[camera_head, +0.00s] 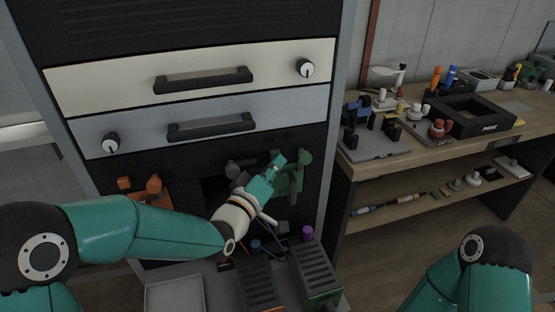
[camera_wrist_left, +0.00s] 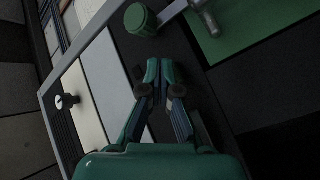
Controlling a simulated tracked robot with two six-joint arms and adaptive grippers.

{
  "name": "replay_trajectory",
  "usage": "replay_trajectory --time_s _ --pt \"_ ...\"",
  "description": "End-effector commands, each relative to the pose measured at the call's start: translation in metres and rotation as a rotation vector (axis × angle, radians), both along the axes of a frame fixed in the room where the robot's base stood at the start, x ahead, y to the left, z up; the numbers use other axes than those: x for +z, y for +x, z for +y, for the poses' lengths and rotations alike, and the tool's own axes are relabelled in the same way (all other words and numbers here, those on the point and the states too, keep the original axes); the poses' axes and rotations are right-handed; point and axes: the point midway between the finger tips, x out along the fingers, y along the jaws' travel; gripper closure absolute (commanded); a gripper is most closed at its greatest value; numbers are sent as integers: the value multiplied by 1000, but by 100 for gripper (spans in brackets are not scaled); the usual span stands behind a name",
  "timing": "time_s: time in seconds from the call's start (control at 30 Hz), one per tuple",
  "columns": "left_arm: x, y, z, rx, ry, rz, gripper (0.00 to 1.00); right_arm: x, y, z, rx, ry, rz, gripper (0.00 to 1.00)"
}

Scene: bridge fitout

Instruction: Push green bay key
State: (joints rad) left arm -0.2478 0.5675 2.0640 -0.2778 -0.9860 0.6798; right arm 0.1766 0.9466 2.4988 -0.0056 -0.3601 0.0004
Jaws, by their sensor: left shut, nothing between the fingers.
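The green bay key has a round green knob (camera_head: 305,157) in front of the green bay panel (camera_head: 292,182), on the lower dark front of the cabinet. In the left wrist view the knob (camera_wrist_left: 140,19) lies just beyond and left of my fingertips, with a grey bar (camera_wrist_left: 174,9) beside it and the green panel (camera_wrist_left: 245,28) to the right. My left gripper (camera_head: 279,160) is shut and empty, just left of the knob in the head view. A gap shows between fingertips (camera_wrist_left: 160,66) and knob in the wrist view. My right gripper is out of view.
An orange key (camera_head: 153,184) and a grey key (camera_head: 233,170) sit left on the same front. Above are a cream drawer (camera_head: 120,88) and a grey drawer (camera_head: 140,127) with handles. Black finned modules (camera_head: 313,268) stand below. A cluttered wooden workbench (camera_head: 400,170) is at right.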

Motion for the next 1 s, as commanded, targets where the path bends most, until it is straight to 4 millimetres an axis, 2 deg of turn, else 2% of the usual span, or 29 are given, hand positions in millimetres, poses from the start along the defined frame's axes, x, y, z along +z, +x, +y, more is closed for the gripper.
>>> replay_trajectory --time_s 0.17,0.7,1.0 --pt "-1 -4 -2 -2 0 1 100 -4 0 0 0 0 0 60" --pt "-2 -53 -18 -4 0 0 100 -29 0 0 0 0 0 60" --pt "0 -58 -19 -2 1 1 100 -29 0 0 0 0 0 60"
